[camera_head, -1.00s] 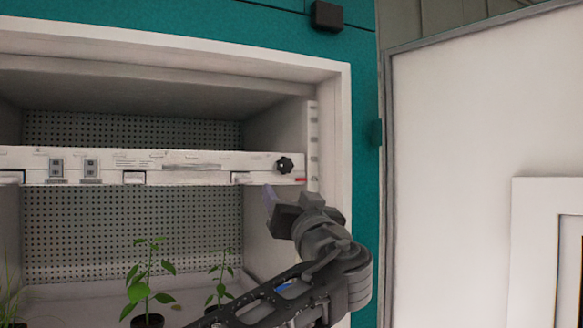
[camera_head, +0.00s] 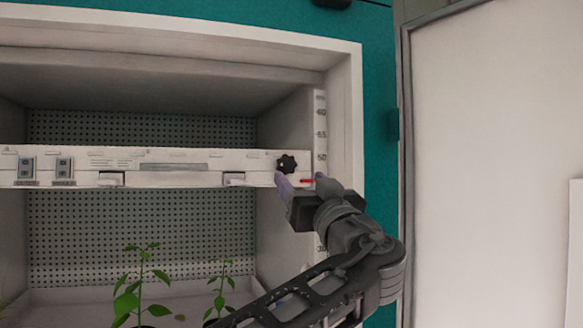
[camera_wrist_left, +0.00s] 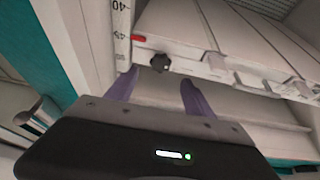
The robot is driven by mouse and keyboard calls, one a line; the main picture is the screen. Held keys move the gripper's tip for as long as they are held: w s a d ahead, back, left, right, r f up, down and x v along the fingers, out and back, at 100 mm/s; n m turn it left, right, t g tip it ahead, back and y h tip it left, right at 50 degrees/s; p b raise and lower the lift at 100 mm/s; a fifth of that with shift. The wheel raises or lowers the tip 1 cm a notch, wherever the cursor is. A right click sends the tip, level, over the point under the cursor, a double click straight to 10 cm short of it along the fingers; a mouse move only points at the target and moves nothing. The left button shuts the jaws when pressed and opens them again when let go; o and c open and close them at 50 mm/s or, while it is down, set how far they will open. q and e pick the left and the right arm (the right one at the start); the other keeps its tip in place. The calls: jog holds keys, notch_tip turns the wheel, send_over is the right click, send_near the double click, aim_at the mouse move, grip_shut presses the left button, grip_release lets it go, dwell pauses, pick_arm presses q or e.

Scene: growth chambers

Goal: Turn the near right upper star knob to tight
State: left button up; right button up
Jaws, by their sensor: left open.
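The black star knob (camera_head: 287,163) sits at the right end of the white shelf bar (camera_head: 150,180) inside the chamber. It also shows in the left wrist view (camera_wrist_left: 160,62), ahead of and between my two fingers. My left gripper (camera_head: 303,182) is open, its pale purple fingers just below and to the right of the knob in the head view. In the left wrist view the gripper (camera_wrist_left: 155,92) shows a gap between its fingers and nothing in it. Whether a fingertip touches the knob I cannot tell. My right gripper is not in view.
A red pointer (camera_head: 307,181) lies beside the knob near the height scale (camera_head: 321,130) on the chamber's right wall. Potted plants (camera_head: 140,285) stand below the bar. The open white door (camera_head: 490,120) is at the right.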

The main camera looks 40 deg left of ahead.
aim_at(288, 164)
pick_arm(q)
jog(key=p+x, duration=0.4)
jog(key=x, duration=0.3)
jog(key=shift+d+r, duration=0.1)
jog(key=shift+r, duration=0.05)
jog(key=shift+w+a, duration=0.1)
jog(key=shift+a, duration=0.25)
grip_shut()
